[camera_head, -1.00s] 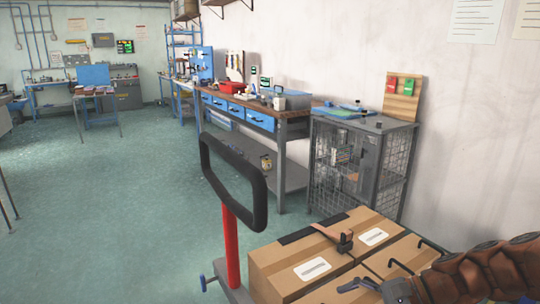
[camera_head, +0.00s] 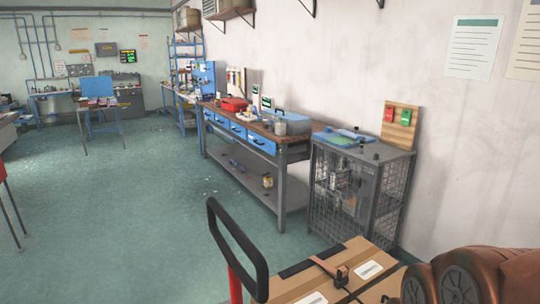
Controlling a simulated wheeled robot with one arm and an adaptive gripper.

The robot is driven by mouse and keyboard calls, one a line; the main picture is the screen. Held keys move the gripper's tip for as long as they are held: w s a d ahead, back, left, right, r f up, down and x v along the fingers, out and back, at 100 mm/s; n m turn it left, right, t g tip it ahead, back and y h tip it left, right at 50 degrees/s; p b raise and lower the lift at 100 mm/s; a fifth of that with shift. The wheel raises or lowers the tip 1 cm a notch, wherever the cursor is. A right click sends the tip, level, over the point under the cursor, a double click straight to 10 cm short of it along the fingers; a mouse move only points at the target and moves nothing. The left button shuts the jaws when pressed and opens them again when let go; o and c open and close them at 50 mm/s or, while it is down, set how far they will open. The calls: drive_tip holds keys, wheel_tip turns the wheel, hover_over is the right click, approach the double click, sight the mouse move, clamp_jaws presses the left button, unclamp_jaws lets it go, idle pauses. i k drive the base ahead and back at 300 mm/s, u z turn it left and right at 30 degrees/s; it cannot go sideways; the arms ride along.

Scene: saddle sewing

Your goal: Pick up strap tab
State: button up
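A brown strap (camera_head: 322,264) with a small dark tab (camera_head: 341,273) at its end lies on top of a cardboard box (camera_head: 291,284) at the bottom of the head view. The tab sticks up a little from the box top. My brown arm covers the lower right corner. My gripper is almost wholly below the frame. A small dark piece at the bottom edge, right of the tab, may be one of its fingertips. It is apart from the tab. Whether the fingers are open or shut is hidden.
The box stands on a cart with a black and red handle (camera_head: 237,245). A wire mesh cabinet (camera_head: 356,190) stands behind it against the wall. A workbench (camera_head: 250,137) with blue drawers is further back. The green floor (camera_head: 120,220) at the left is open.

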sight(343, 271)
drive_tip(key=z, duration=1.35)
drive_tip(key=i, duration=0.45)
drive_tip(key=u, duration=2.1)
